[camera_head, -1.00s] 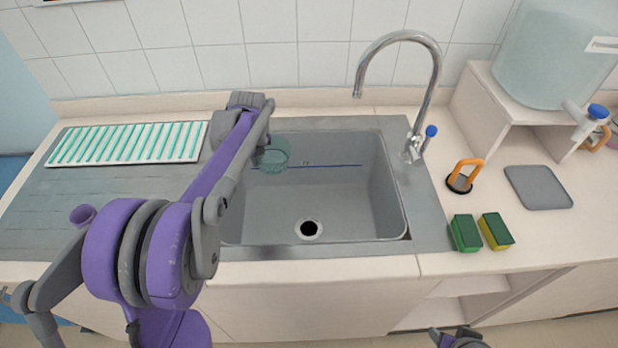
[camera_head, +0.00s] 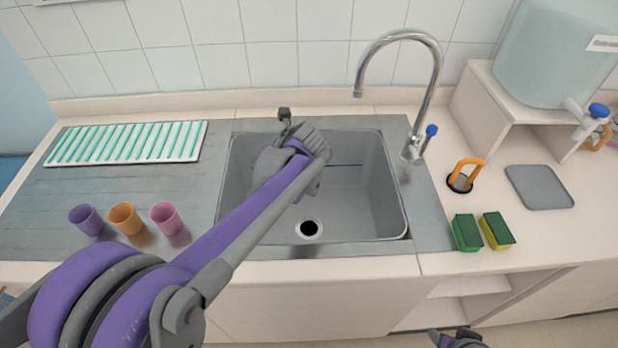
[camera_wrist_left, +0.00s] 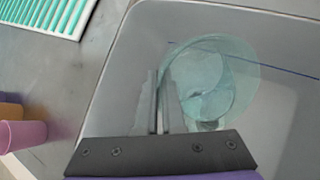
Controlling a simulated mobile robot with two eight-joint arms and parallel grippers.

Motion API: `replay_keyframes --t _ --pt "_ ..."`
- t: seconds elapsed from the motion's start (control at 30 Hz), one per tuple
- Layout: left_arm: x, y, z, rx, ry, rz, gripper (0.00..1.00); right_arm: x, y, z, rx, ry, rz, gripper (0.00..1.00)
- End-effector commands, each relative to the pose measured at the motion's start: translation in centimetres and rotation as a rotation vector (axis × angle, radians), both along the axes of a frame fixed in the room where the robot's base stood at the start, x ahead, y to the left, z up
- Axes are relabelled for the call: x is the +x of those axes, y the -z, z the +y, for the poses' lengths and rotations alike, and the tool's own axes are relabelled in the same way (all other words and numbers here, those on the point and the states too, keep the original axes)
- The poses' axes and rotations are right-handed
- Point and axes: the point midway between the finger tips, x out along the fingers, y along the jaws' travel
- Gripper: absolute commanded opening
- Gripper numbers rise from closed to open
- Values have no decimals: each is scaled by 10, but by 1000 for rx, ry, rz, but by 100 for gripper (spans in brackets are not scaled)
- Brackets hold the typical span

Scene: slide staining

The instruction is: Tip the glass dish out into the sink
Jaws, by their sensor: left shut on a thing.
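My left gripper (camera_wrist_left: 161,102) is shut on the clear greenish glass dish (camera_wrist_left: 225,68), gripping its rim at the left side in the left wrist view. The dish is held over the sink (camera_wrist_left: 115,75). It looks tilted, with a curved edge inside it that may be liquid; I cannot tell how much it holds. In the head view my left wrist covers the dish above the grey sink basin (camera_head: 365,205). My right gripper (camera_head: 457,338) shows only partly at the bottom edge, and its jaws are unclear.
Purple (camera_head: 86,219), orange (camera_head: 126,218) and pink cups (camera_head: 166,217) stand on the drainboard, left of the sink. A striped rack (camera_head: 128,142) lies behind them. The tap (camera_head: 436,75) arches over the sink's right rear. Two sponges (camera_head: 467,232) lie right of the sink.

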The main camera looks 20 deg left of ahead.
Motion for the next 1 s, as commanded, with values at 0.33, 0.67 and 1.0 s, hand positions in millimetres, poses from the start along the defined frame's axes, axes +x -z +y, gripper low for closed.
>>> replay_keyframes --t 0.33,0.67,1.0 --pt "-1 -4 -4 56 1 -17 0 0 2 0 0 0 1 49" --pt "-2 -9 -8 127 2 -37 0 -1 5 0 0 0 2 49" --pt "-3 -16 -12 229 2 -66 0 -2 11 0 0 0 4 49"
